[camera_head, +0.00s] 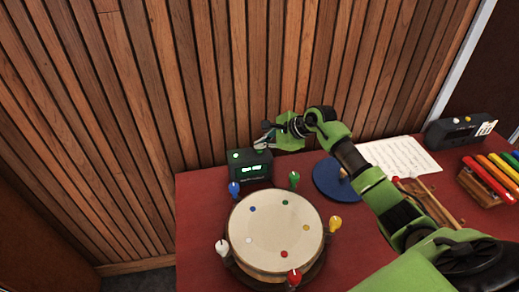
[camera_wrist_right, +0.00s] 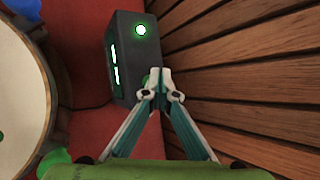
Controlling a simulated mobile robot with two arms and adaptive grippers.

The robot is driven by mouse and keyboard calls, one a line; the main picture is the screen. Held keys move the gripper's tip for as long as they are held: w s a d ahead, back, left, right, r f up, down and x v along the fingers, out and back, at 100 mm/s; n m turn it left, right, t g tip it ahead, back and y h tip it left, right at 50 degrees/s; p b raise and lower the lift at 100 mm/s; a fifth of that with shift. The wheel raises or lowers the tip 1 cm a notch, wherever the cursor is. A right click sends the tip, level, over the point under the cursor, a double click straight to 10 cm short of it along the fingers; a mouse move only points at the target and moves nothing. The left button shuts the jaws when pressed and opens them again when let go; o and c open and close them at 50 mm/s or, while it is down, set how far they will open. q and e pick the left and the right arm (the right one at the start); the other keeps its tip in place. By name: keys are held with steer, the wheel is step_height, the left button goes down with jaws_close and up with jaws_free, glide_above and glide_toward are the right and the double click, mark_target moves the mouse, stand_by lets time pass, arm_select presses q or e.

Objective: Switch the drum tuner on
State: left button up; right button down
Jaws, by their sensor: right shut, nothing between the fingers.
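The drum tuner (camera_head: 250,168) is a dark box at the back left of the red table, behind the drum. Its front display glows pale green with characters. A round button (camera_head: 236,155) on its top left glows; in the right wrist view the button (camera_wrist_right: 140,29) is bright green-white. My right gripper (camera_head: 264,138) is shut and empty, at the tuner's right end. In the right wrist view its closed fingertips (camera_wrist_right: 158,78) overlap the near end of the tuner (camera_wrist_right: 126,60), away from the lit button. They partly hide a small green spot there; I cannot tell whether they touch. My left gripper is not in view.
A drum (camera_head: 275,232) with coloured pegs stands in front of the tuner. A blue disc (camera_head: 330,181), a music sheet (camera_head: 398,156), a xylophone (camera_head: 487,184) and a black device (camera_head: 461,131) lie to the right. A slatted wooden wall (camera_head: 225,75) rises close behind.

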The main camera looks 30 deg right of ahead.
mark_target(261, 151)
steer(key=shift+r+p, duration=1.65)
steer(key=shift+r, duration=1.4)
